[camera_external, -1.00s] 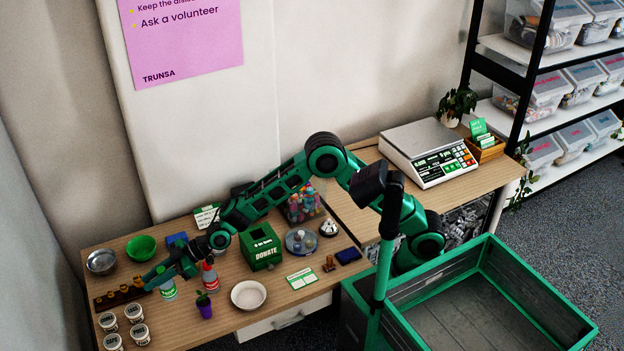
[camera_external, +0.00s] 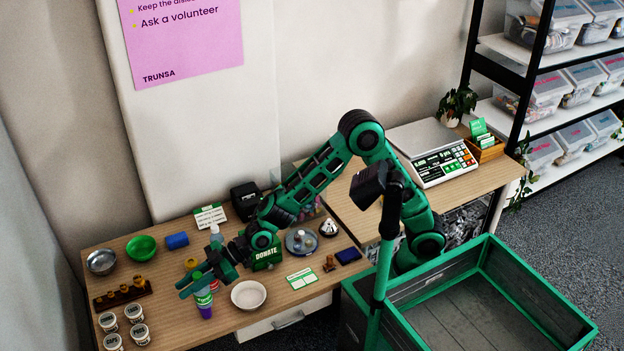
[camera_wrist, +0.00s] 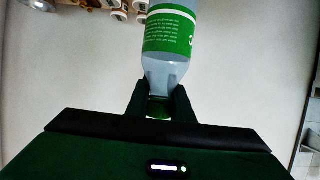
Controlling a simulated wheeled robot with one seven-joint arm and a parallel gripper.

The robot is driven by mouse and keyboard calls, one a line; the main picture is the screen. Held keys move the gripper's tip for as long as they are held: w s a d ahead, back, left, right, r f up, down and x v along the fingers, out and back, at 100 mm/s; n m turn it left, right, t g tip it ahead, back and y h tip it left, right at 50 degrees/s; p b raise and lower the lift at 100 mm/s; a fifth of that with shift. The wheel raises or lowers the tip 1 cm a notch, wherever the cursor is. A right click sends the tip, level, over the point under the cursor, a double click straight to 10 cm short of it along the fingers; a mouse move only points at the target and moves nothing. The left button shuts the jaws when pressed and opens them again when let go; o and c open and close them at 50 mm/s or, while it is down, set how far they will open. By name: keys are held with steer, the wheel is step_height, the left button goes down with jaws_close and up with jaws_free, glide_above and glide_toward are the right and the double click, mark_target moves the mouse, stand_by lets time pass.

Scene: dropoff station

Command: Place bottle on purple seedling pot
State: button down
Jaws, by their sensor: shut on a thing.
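The bottle (camera_wrist: 172,40), clear with a green label, shows in the wrist view with its neck and green cap between my gripper's two dark fingers (camera_wrist: 160,103). In the external view my gripper (camera_external: 196,284) is over the front of the table, shut on the bottle. The bottle's green-and-white label (camera_external: 203,299) shows just below the fingers, directly above the purple seedling pot (camera_external: 205,312). The pot stands on the table, its top and seedling hidden by the bottle. I cannot tell whether bottle and pot touch. The pot is not visible in the wrist view.
A white bowl (camera_external: 248,294) stands close to the right of the pot. Another bottle (camera_external: 216,234) stands behind my gripper. A wooden rack with amber jars (camera_external: 123,294) and several white tubs (camera_external: 135,313) are at left. The green donation box (camera_external: 267,257) is partly behind my arm.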

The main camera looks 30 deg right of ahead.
steer(key=w+f, duration=0.7)
steer(key=f, duration=0.1)
steer(key=shift+w+d+f, duration=0.2)
steer(key=shift+f, duration=0.05)
steer(key=shift+f, duration=0.1)
steer(key=c, duration=1.6)
jaws_free()
steer(key=shift+o, duration=0.2)
steer(key=v, duration=1.2)
